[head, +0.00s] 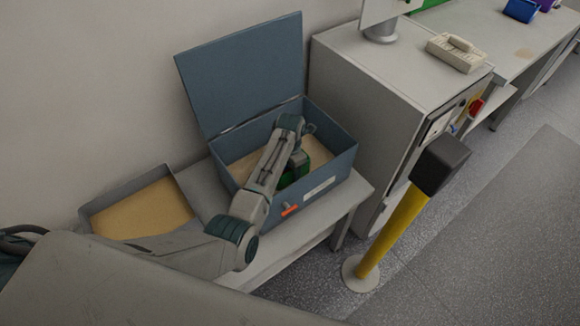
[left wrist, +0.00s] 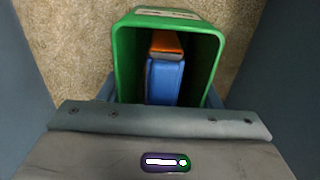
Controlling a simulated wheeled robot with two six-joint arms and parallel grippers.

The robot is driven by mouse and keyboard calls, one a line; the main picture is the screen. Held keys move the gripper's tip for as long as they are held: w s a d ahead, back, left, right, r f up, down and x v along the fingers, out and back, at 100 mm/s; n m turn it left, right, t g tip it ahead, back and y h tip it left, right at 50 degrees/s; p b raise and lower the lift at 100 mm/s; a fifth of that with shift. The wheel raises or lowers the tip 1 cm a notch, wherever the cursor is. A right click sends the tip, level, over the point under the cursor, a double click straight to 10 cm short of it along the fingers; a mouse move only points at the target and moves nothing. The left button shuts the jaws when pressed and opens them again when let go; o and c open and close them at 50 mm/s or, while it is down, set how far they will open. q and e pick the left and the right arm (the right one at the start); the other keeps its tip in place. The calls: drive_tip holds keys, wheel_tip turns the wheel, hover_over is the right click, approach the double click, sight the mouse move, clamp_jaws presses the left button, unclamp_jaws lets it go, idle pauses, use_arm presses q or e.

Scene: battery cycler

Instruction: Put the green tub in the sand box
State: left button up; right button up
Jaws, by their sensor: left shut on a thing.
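The green tub (left wrist: 124,62) is in the left wrist view, open side toward the camera, with a blue object (left wrist: 164,82) and an orange object (left wrist: 166,44) inside. In the head view the tub (head: 291,178) is partly hidden by my left arm. It is inside the blue-grey sand box (head: 330,180), whose lid stands open, over the sand (head: 243,166). My left gripper (head: 299,160) is shut on the tub and reaches down between the box walls. I cannot tell whether the tub touches the sand. My right gripper is not in view.
An open tray of sand (head: 145,208) sits left of the box on the bench (head: 358,188). A grey cabinet (head: 375,85) stands close on the right. A yellow post with a dark top (head: 395,232) stands in front of it. The floor at right is clear.

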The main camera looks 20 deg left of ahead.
use_arm(q)
drive_tip(key=o, duration=1.3)
drive_tip(key=shift+f, duration=0.1)
wheel_tip(320, 180, up, 12)
drive_tip(key=shift+r+b, duration=0.2)
drive_tip(key=shift+b, duration=0.25)
